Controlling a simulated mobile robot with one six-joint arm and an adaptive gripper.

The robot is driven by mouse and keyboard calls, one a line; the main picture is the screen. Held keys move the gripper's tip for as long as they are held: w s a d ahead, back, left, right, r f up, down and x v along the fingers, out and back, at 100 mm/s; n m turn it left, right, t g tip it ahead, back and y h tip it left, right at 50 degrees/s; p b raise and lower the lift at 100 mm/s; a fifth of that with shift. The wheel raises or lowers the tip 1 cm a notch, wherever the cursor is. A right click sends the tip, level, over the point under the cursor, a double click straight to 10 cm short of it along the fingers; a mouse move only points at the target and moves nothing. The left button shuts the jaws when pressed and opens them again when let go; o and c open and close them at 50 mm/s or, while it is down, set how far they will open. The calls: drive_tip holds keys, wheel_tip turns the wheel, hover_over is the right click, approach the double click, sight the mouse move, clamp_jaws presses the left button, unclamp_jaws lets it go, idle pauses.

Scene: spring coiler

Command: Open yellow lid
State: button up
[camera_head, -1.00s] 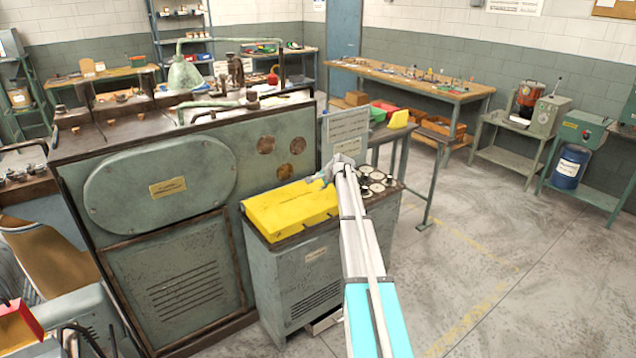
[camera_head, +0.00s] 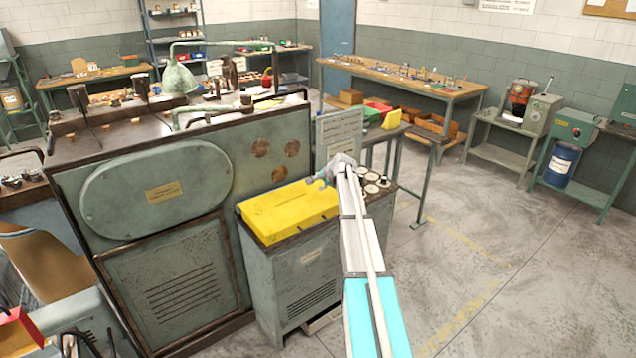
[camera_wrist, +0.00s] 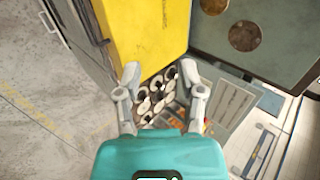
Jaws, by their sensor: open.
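The yellow lid (camera_head: 288,210) lies shut on top of a grey-green cabinet (camera_head: 300,275) in the head view. In the wrist view the yellow lid (camera_wrist: 148,32) fills the upper middle. My gripper (camera_head: 318,182) is over the lid's right end in the head view. In the wrist view my gripper (camera_wrist: 164,80) has its fingers spread apart with nothing between them. Its fingertips are close to the lid's near edge; I cannot tell whether they touch it.
Several round white-rimmed knobs (camera_head: 372,182) sit beside the lid on the cabinet top. An upright sign plate (camera_head: 340,136) stands behind them. The large green machine (camera_head: 165,190) stands on the left. The floor (camera_head: 500,260) on the right is clear.

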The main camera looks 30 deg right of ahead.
drive_tip(key=p+v, duration=0.4)
drive_tip(key=v, duration=0.3)
drive_tip(key=shift+s+p, duration=0.3)
drive_tip(key=shift+p, duration=0.05)
idle(0.5)
idle(0.8)
drive_tip(key=s+a+f+n+g+y+b, duration=0.1)
drive_tip(key=s+a+f+n, duration=0.15)
drive_tip(key=a, duration=0.45)
drive_tip(key=s+a+f+n+g+b, duration=0.15)
drive_tip(key=s+a, duration=0.25)
drive_tip(key=a, duration=0.4)
drive_tip(key=s+a+f+n+g+b, duration=0.1)
drive_tip(key=s+a+n, duration=0.3)
drive_tip(key=s+a, duration=0.4)
drive_tip(key=s+a+f+n+g+h+b, duration=0.1)
drive_tip(key=s+a+f+n+g, duration=0.2)
drive_tip(key=s+a, duration=0.5)
drive_tip(key=s+a+f+n+g+h+b, duration=0.1)
drive_tip(key=s+a+f+n+g, duration=0.1)
drive_tip(key=s+a+n, duration=0.3)
drive_tip(key=s+a+f, duration=0.1)
drive_tip(key=s+a, duration=0.2)
drive_tip(key=s, duration=0.3)
drive_tip(key=shift+f+n+b, duration=0.3)
drive_tip(key=shift+f+b, duration=0.05)
drive_tip(key=shift+b, duration=0.05)
drive_tip(key=shift+g, duration=0.25)
clamp_jaws()
